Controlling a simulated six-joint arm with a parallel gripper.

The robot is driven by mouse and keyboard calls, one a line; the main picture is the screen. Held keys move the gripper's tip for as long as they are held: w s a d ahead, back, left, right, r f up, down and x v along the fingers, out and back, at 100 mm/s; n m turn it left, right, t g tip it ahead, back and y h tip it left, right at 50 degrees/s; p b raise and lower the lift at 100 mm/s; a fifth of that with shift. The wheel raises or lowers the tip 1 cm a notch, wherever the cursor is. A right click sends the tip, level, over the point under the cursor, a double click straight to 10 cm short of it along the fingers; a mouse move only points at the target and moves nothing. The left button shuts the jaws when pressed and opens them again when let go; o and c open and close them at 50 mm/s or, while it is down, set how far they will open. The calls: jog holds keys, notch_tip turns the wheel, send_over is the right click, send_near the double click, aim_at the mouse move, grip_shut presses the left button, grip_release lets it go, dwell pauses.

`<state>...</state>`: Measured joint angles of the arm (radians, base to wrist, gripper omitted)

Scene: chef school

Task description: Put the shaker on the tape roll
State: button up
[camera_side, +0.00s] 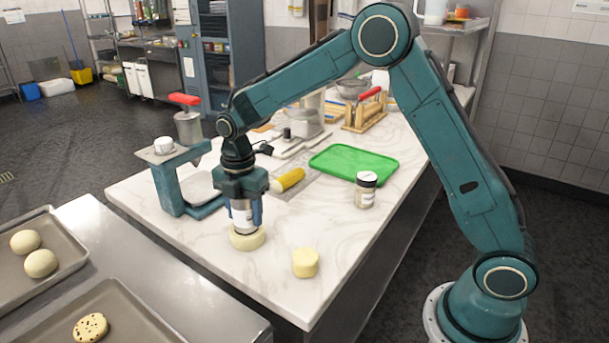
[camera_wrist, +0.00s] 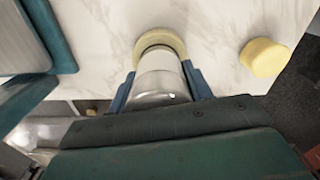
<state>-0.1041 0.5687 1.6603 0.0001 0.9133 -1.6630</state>
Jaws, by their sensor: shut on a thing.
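My gripper (camera_side: 241,212) points down over the front left of the marble counter and is shut on the shaker (camera_side: 241,218), a pale cylinder with a metallic end. In the wrist view the shaker (camera_wrist: 160,82) sits between the two blue fingers (camera_wrist: 160,88). The cream tape roll (camera_side: 247,240) lies flat on the counter directly under the shaker. In the wrist view the tape roll (camera_wrist: 172,38) shows as a ring around the shaker's far end. The shaker looks upright and its lower end is at the tape roll; I cannot tell if they touch. The fingers partly hide the shaker.
A yellow block (camera_side: 305,263) stands right of the tape roll. A teal stand (camera_side: 172,180) is close on the left. A yellow roll (camera_side: 288,180) lies behind.

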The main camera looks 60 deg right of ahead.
dwell(0.3)
jog(key=o, duration=1.1)
jog(key=shift+f, duration=0.1)
notch_tip(320, 180, up, 12)
dwell(0.6)
